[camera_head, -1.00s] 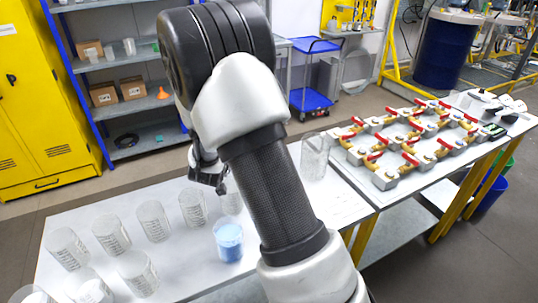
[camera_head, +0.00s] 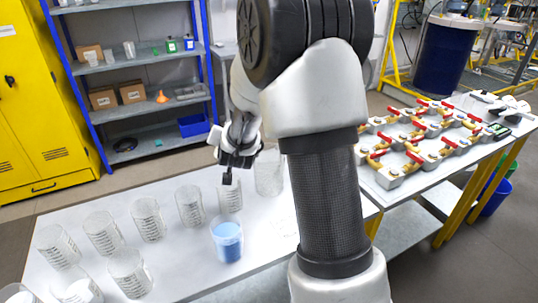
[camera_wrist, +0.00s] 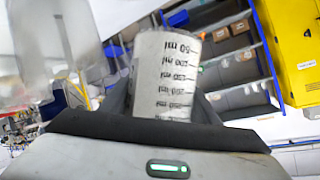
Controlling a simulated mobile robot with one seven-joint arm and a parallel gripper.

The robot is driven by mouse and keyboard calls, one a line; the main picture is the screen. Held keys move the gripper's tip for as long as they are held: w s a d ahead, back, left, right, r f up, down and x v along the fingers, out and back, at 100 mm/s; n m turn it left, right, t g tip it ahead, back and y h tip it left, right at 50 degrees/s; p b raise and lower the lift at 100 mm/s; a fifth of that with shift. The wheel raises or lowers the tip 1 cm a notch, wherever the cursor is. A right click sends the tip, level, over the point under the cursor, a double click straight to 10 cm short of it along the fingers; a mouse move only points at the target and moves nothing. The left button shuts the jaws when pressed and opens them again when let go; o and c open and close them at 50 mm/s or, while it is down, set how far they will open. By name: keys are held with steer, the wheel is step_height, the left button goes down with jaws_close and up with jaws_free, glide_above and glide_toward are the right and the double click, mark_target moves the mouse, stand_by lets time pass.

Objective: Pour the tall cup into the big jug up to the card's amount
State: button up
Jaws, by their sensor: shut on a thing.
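My gripper (camera_head: 229,175) is at the back of the white table in the head view. In the wrist view its fingers (camera_wrist: 162,105) are shut on both sides of a clear graduated cup (camera_wrist: 165,70) with black ml marks. This seems to be the cup (camera_head: 229,198) just below the fingers in the head view; whether it touches the table is unclear. A larger clear vessel (camera_head: 268,174) stands right of it, perhaps the big jug, partly behind my arm. A large blurred clear vessel (camera_wrist: 35,45) also fills the wrist view's left. No readable card shows.
A cup of blue stuff (camera_head: 227,240) stands in front of the gripper. Several clear graduated cups (camera_head: 148,219) line the left of the table (camera_head: 190,258). A valve rack (camera_head: 425,145) fills the right. My arm hides the table's middle right.

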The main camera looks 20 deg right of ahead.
steer(key=shift+d+r, duration=0.15)
steer(key=shift+r, duration=0.05)
steer(key=shift+s+d+r+m+y+p, duration=0.15)
steer(key=shift+d+r+m+y+p, duration=0.3)
steer(key=shift+d+m+y+p, duration=0.25)
stand_by(1.3)
steer(key=shift+f+m+t+y+p, duration=0.3)
steer(key=shift+f+m+y+p, duration=0.1)
steer(key=shift+m+p, duration=0.2)
stand_by(1.2)
steer(key=shift+a+r+m+y+p, duration=0.15)
steer(key=shift+r+m+y+p, duration=0.35)
steer(key=shift+p, duration=0.7)
stand_by(1.2)
steer(key=shift+f+m, duration=0.1)
steer(key=shift+m, duration=0.2)
stand_by(1.0)
